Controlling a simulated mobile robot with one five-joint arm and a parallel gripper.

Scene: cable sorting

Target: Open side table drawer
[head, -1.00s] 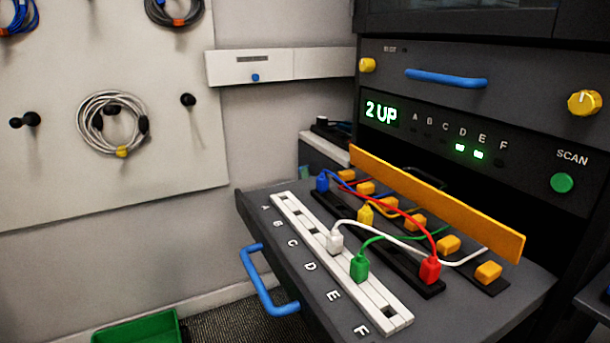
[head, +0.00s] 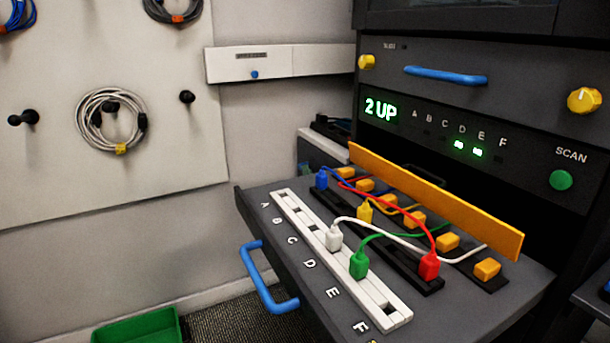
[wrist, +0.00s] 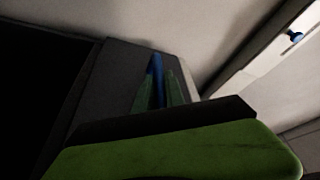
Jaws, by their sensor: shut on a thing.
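The side table (head: 325,151) is a grey unit in the gap left of the tall rack, mostly hidden behind the pull-out shelf. In the wrist view a dark grey panel (wrist: 108,80) carries a narrow blue handle (wrist: 157,68), with green strips on both sides of it. My gripper (wrist: 160,108) fills the lower part of that view with a green finger and its black pad. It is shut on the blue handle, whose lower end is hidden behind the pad. In the head view my gripper cannot be made out.
The rack's pull-out shelf (head: 325,305) juts forward with coloured plugs and a blue handle (head: 262,278). A white wall box (head: 280,66) hangs above the side table. A green bin (head: 138,330) stands on the floor at lower left. Coiled cables hang on the wall board (head: 45,190).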

